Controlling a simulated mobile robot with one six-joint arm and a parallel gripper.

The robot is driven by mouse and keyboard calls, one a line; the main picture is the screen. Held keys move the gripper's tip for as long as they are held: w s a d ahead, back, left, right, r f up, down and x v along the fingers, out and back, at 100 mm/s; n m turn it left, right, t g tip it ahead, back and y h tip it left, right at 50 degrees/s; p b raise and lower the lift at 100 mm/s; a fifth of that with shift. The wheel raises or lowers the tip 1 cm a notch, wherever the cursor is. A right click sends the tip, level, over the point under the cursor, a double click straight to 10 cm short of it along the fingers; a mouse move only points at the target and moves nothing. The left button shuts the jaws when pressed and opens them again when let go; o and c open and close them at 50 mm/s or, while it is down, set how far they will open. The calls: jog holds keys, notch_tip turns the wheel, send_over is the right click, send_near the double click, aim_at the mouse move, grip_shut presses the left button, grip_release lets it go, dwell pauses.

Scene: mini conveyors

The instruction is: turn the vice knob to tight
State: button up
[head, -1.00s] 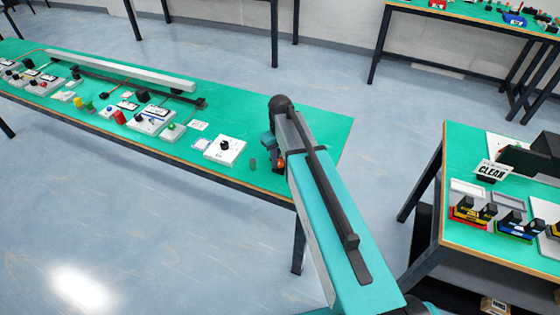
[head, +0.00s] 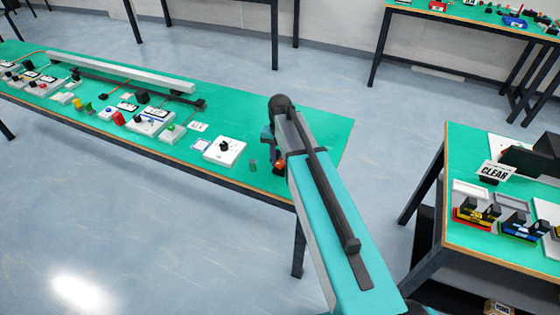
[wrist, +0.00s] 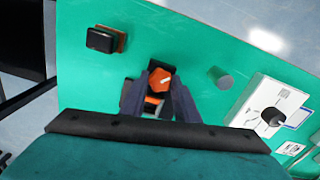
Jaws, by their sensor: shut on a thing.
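The vice knob (wrist: 160,80) is orange with a pale mark on its top, and it shows in the wrist view between my gripper's fingers. My gripper (wrist: 159,92) is shut on this knob, with one dark finger on each side. An orange and dark body, which looks like part of the vice, shows just below the knob. Much of the vice is hidden by my fingers and wrist. In the head view my arm covers most of the vice; only a bit of orange (head: 279,165) shows beside it. I cannot read the knob's setting.
A grey cylinder (wrist: 221,78) and a white box with a black dial (wrist: 272,116) stand to the right in the wrist view. A black block (wrist: 105,39) sits at upper left. The green table (head: 310,125) carries several switch boxes to the left; its right end is clear.

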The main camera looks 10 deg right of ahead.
aim_at(280, 163)
dwell(0.5)
jog(key=o, duration=1)
jog(key=shift+o, duration=0.2)
jog(key=shift+r, duration=0.1)
notch_tip(280, 163, up, 14)
jog(key=b, duration=0.2)
jog(key=shift+f+b, duration=0.2)
jog(key=shift+b, duration=0.15)
